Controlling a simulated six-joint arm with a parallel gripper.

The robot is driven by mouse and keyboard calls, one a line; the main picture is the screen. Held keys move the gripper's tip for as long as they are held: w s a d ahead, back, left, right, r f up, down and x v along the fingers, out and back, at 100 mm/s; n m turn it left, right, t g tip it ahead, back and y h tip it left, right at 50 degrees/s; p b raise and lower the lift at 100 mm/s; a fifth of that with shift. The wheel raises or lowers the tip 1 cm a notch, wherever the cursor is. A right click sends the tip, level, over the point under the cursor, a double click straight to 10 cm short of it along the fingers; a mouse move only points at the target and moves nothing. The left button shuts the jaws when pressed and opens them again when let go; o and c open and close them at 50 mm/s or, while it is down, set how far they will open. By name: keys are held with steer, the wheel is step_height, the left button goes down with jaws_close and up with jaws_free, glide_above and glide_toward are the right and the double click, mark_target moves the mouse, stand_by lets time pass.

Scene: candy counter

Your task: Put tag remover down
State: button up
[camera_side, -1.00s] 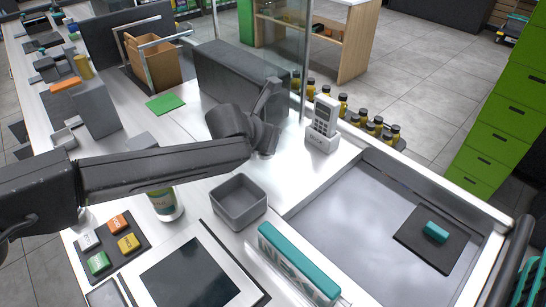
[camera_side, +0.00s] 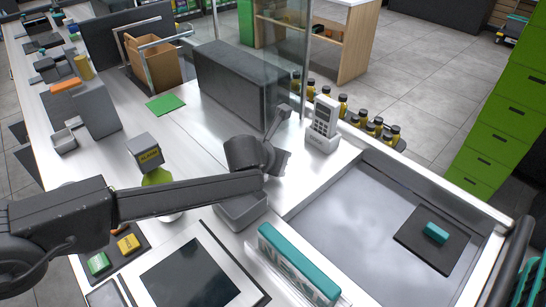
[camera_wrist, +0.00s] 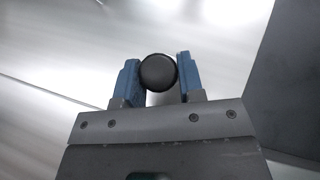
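In the wrist view my gripper (camera_wrist: 158,58) has its two blue fingers on either side of a black round-ended object (camera_wrist: 159,73). The fingers appear to touch both its sides. I take it to be the tag remover, seen end-on; the rest of its shape is hidden. Behind it is a blurred, pale counter surface.
A grey open bin (camera_side: 243,212) is partly covered by my arm. A card terminal (camera_side: 322,125), a grey divider box (camera_side: 237,83) with a glass screen, and a teal NEXT bar (camera_side: 300,265) stand nearby. A teal block (camera_side: 436,232) lies on a black mat (camera_side: 402,232). White counter (camera_side: 205,125) is bare behind my arm.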

steer(key=o, duration=0.4)
steer(key=shift+o, duration=0.2)
